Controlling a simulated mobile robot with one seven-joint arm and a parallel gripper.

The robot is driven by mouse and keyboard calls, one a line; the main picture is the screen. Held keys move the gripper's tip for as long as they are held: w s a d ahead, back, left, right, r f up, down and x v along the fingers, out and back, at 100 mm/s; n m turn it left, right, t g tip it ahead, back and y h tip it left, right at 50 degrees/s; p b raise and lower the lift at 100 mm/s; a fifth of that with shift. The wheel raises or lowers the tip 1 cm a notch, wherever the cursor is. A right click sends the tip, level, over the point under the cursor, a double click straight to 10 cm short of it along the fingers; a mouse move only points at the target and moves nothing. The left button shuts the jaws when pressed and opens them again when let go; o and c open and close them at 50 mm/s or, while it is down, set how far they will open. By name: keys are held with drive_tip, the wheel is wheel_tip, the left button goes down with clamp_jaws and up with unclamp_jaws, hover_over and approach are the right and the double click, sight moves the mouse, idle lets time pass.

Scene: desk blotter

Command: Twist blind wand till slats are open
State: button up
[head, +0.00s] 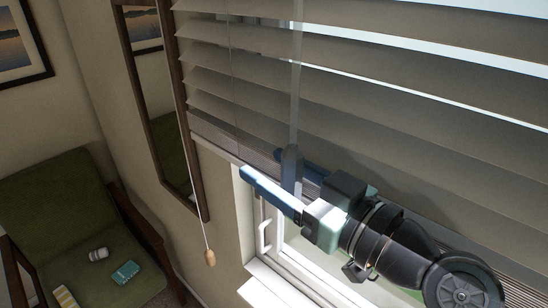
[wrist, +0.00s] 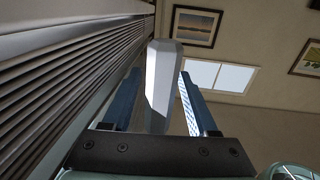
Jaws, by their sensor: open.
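The blind (head: 400,95) hangs across the window with broad grey-brown slats. The slats are tilted, with bright strips showing between some at the upper right. The clear wand (head: 297,75) hangs in front of them and ends in a thicker, darker handle (head: 291,168). My gripper (head: 262,164) reaches in from the lower right, its blue fingers on either side of the handle. In the wrist view the pale handle (wrist: 158,85) stands between the open fingers. A gap shows on the handle's right; contact on its left is unclear.
A pull cord with a wooden tassel (head: 209,257) hangs left of my gripper. A dark-framed mirror (head: 160,110) is on the wall beside the blind. A window handle (head: 264,235) and sill (head: 270,285) are below. A green armchair (head: 70,215) holds several small items.

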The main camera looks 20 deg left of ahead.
drive_tip(key=shift+a, duration=0.1)
clamp_jaws()
idle(0.3)
drive_tip(key=shift+f+m+t+b, duration=0.1)
drive_tip(key=shift+m+t+b, duration=0.2)
drive_tip(key=shift+t+b, duration=0.1)
drive_tip(key=shift+w+d+m+t+h+b, duration=0.1)
drive_tip(key=shift+w+d+m+t+h, duration=0.1)
drive_tip(key=shift+m+t+h, duration=0.95)
drive_tip(key=shift+w+d+m+t+h+b, duration=0.15)
drive_tip(key=shift+w+d+m+t+h, duration=0.1)
drive_tip(key=shift+m+t+h, duration=0.8)
drive_tip(key=shift+w+d+m+t+h+b, duration=0.1)
drive_tip(key=shift+w+d+m+t+h, duration=0.1)
drive_tip(key=shift+m+t+h, duration=0.9)
drive_tip(key=shift+h, duration=0.6)
